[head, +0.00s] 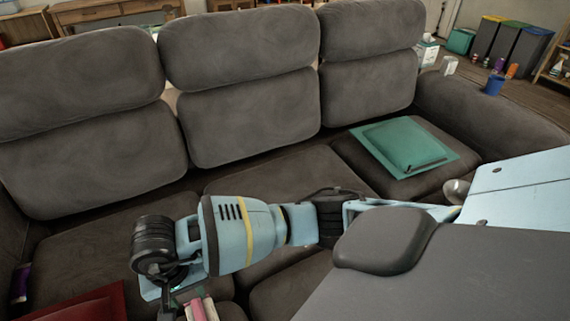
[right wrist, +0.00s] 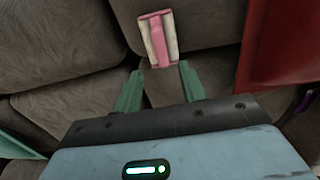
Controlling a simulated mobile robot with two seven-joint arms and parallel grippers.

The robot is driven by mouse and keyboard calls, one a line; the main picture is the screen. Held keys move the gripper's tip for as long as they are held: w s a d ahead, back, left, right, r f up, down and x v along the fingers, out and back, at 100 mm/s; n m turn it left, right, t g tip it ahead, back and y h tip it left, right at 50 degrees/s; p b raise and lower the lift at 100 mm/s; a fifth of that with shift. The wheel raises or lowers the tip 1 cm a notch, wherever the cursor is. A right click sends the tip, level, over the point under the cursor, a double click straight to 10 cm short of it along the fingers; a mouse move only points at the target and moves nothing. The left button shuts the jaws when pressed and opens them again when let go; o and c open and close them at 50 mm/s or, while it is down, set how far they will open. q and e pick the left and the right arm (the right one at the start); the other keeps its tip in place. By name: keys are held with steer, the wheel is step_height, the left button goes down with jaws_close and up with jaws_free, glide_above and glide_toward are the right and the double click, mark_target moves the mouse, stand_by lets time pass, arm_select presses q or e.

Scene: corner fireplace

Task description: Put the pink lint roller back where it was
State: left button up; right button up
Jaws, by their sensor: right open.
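The pink lint roller (right wrist: 158,38), pink in the middle with pale sides, lies on the grey sofa (right wrist: 70,50) in the right wrist view. In the head view its pink and pale part (head: 198,310) shows at the bottom edge, partly cut off. My right gripper (right wrist: 161,73) is open. Its two green fingertips are either side of the lint roller's near end, and most of the roller lies beyond them. I cannot tell whether they touch it. In the head view my right arm reaches in from the right across the sofa seat. My left gripper is not in view.
A blue cup (head: 494,86) and a white mug (head: 448,66) stand on the right armrest. The sofa's backrest (head: 240,45) rises behind.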

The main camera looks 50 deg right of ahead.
steer(key=shift+a, duration=0.1)
steer(key=s+a+r+m+g+y, duration=0.2)
steer(key=s+a+m+y, duration=0.4)
steer(key=s+a+y, duration=0.2)
steer(key=s+a+r+m+g+y, duration=0.2)
steer(key=s+a+m+y, duration=0.4)
steer(key=s+a+y, duration=0.25)
steer(key=w+d+r+m+t+y, duration=0.1)
steer(key=w+d+m+t, duration=0.15)
steer(key=m+t, duration=0.65)
steer(key=w+d+m+t, duration=0.1)
steer(key=d+m+t, duration=0.35)
steer(key=m, duration=0.95)
steer(key=s+d+f+m+t+h, duration=0.4)
steer(key=d+f+m+h, duration=0.55)
steer(key=m, duration=0.65)
steer(key=s+d+f+m+g+h, duration=0.3)
steer(key=s+d+f+m, duration=0.2)
steer(key=s+m, duration=0.2)
steer(key=s+d+f+m+g+h, duration=0.3)
steer(key=s+d+f+m+g, duration=0.1)
steer(key=s, duration=0.8)
step_height(320, 180, down, 2)
steer(key=d+m, duration=0.1)
steer(key=m, duration=0.2)
steer(key=shift+m, duration=0.3)
